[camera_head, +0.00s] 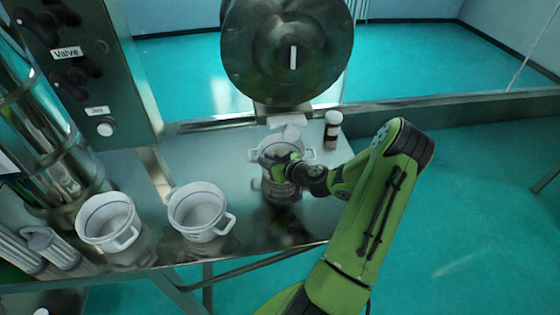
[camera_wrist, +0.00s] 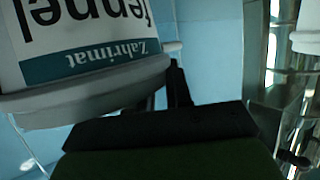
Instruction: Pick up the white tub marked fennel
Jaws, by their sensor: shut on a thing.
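The white tub marked fennel (camera_wrist: 85,30) fills the upper left of the wrist view. Its label reads "Zahrimat" and "fennel" and appears upside down. In the head view a white tub (camera_head: 268,152) with side handles is at the machine's outlet, partly hidden by my gripper (camera_head: 291,171). My gripper is shut on the tub from the right front side. A dark finger (camera_wrist: 178,85) shows beside the tub in the wrist view. Whether the tub touches the table is hard to tell.
Two more white tubs, one (camera_head: 108,222) at the left and one (camera_head: 200,212) nearer the middle, stand on the metal table (camera_head: 175,165). A small brown bottle (camera_head: 333,130) with a white cap stands right of the held tub. The round steel machine (camera_head: 290,75) hangs above.

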